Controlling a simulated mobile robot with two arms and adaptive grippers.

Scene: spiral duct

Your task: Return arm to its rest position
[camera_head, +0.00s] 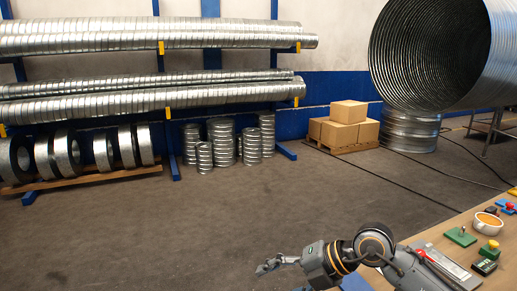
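My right arm comes in from the bottom right, over the near edge of the workbench (468,222). It is dark grey with orange rings. My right gripper (268,266) points left, over the open floor and clear of the bench. Its fingers are small in the picture, so whether they are open or shut is unclear. I see no object in it. My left gripper is not in view.
Duct pipes lie on a blue rack (212,60). Boxes (348,112) and a large spiral duct (430,55) stand behind. The middle floor is clear.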

